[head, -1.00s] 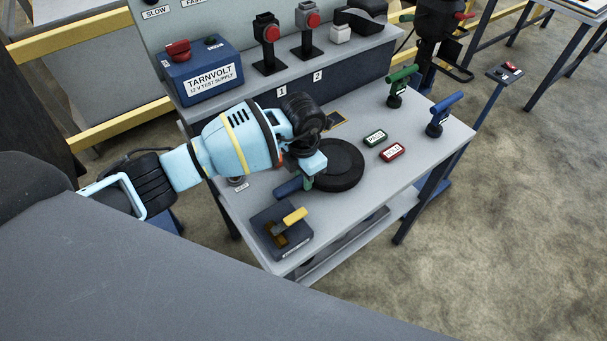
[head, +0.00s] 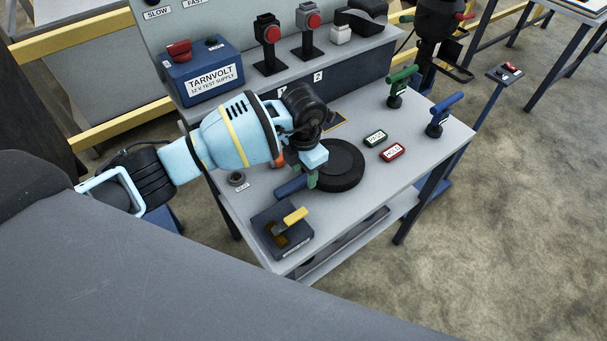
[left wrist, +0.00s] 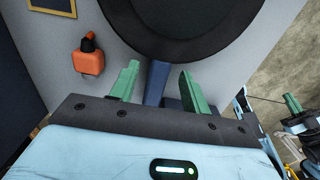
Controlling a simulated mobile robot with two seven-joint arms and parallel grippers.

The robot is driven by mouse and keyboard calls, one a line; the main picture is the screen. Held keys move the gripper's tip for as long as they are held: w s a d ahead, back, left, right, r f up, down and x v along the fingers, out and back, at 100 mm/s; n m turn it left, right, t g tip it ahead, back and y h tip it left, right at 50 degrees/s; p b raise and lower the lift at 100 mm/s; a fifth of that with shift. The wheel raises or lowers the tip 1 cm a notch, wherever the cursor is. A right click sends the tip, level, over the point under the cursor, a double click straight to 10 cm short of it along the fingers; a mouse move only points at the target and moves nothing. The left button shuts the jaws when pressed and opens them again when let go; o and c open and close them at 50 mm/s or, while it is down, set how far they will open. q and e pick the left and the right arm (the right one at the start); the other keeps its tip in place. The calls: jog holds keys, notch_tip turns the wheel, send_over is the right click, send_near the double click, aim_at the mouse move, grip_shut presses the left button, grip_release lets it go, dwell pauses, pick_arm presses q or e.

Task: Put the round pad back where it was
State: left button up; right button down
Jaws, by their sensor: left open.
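The round pad appears to be the large black disc (head: 335,165), lying flat on the grey workbench (head: 405,165); its near edge fills the top of the left wrist view (left wrist: 190,22). A blue bar (head: 289,188) reaches out beside it; whether the two are joined is hidden. My left gripper (head: 312,180) is open at the disc's left edge. In the left wrist view its green fingers (left wrist: 158,85) stand apart with the blue bar (left wrist: 156,82) showing between them. My right gripper (left wrist: 294,108) seems to show at the right edge of that view, its jaws unclear.
A dark box with a yellow lever (head: 282,230) stands at the front. A green label block (head: 375,138), a red one (head: 391,152) and a yellow-edged plate (head: 335,122) lie near the disc. An orange bottle-like object (left wrist: 88,57) stands nearby. Green (head: 402,85) and blue (head: 440,115) handles stand right.

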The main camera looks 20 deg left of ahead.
pick_arm(q)
notch_tip(320, 180, up, 10)
dwell(0.3)
dwell(0.5)
